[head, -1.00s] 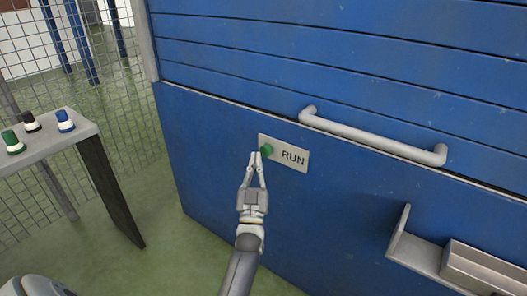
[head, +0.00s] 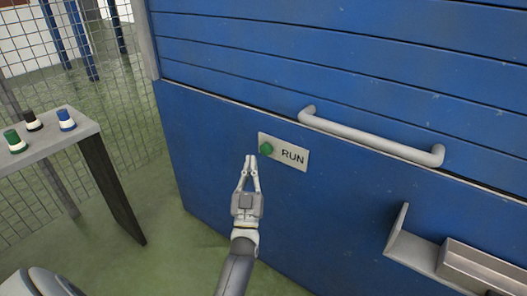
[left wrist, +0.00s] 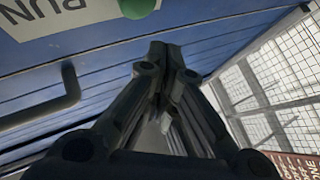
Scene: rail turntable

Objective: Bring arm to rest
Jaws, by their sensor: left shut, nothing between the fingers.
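My left gripper (head: 251,160) is shut and empty in the head view. Its fingertips are just below and left of the green button (head: 266,149) and look apart from it. The button sits on the left end of a pale plate marked RUN (head: 291,156), fixed to the blue panel (head: 225,140). In the left wrist view the shut fingers (left wrist: 167,50) point at the blue wall, with the green button (left wrist: 138,8) at the top edge. My right gripper is not in view.
A grey bar handle (head: 370,136) sticks out right of the plate. A metal bracket or tray (head: 420,252) juts out at the lower right. A small table (head: 62,136) with several coloured knobs stands at the left, before a mesh fence (head: 120,110). Green floor is clear between.

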